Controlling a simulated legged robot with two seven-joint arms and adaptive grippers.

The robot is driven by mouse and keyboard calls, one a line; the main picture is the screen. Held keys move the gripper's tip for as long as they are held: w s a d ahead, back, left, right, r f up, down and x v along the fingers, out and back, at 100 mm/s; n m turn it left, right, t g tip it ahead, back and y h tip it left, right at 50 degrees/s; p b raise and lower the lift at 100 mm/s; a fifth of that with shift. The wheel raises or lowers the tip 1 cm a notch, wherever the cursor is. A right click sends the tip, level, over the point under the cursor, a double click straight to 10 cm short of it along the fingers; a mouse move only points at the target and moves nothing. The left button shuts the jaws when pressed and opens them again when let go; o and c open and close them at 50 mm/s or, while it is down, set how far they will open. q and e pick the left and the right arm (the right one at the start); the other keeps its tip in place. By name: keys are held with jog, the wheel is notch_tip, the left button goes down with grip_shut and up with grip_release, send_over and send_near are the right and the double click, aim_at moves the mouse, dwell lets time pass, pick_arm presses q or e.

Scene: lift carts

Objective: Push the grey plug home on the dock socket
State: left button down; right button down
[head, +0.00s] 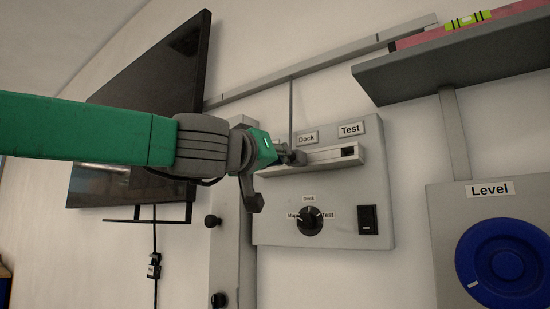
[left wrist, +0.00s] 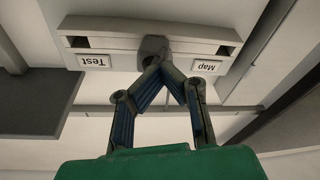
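The grey plug (left wrist: 153,48) sits at the middle socket of the pale socket bar (left wrist: 105,43) in the left wrist view, where the picture is upside down. In the head view the plug (head: 296,158) is small and partly hidden by my gripper, below the "Dock" label (head: 307,138). My left gripper (left wrist: 158,64) has its fingers drawn together on the plug's near end. How deep the plug sits in the dock socket cannot be told. My right gripper is in neither view.
The "Test" socket (head: 348,151) is empty. Below the bar are a black rotary knob (head: 310,221) and a black switch (head: 368,219). A shelf (head: 450,70) juts out at upper right, above a blue "Level" dial (head: 503,262). A dark screen (head: 150,70) hangs behind my arm.

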pick_arm(q)
jog(key=a+v, duration=0.1)
jog(key=v, duration=1.3)
jog(key=shift+w, duration=0.3)
jog(key=shift+d+r, duration=0.1)
jog(key=shift+d, duration=0.1)
